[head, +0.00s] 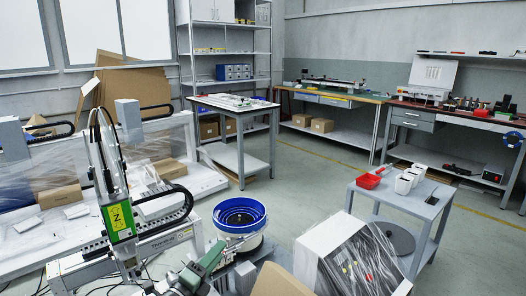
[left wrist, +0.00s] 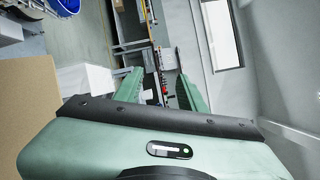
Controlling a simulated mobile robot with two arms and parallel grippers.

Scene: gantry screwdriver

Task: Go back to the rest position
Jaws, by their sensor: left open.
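My left gripper (head: 212,258) is low in the head view, left of centre, on its green arm just in front of the blue-rimmed bowl feeder. In the left wrist view, the two green fingers of this gripper (left wrist: 160,80) stand apart with nothing between them. The gantry screwdriver (head: 119,215), with its green label and looped cables, stands to the left of the gripper in the head view. I cannot tell the exact gap between them. My right gripper is not in either view.
The bowl feeder (head: 240,218) is close beyond my left gripper. A small grey table (head: 412,198) holds a red bin (head: 370,179) and white cups (head: 405,182). Open floor lies between these and the back benches.

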